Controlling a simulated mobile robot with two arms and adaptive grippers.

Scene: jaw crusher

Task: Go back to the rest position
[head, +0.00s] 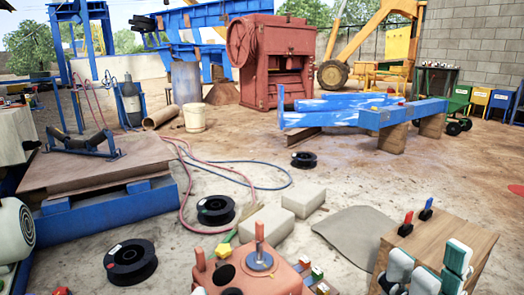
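My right gripper (432,266) is at the bottom right, with pale, teal-edged fingers spread apart. I see nothing held between them. It shows in front of a wooden box (462,237), overlapping its near side; I cannot tell whether it touches the box. A red-handled piece (405,223) and a blue-handled piece (427,209) stand up from the box top. The red jaw crusher (283,62) stands at the back centre, well away from my gripper.
A salmon-red block (245,268) with upright pegs is at bottom centre. Black spools (130,262), grey blocks (303,201) and hoses (262,163) lie on the ground. A blue beam (345,108) rests behind. Sandy ground at centre right is fairly clear.

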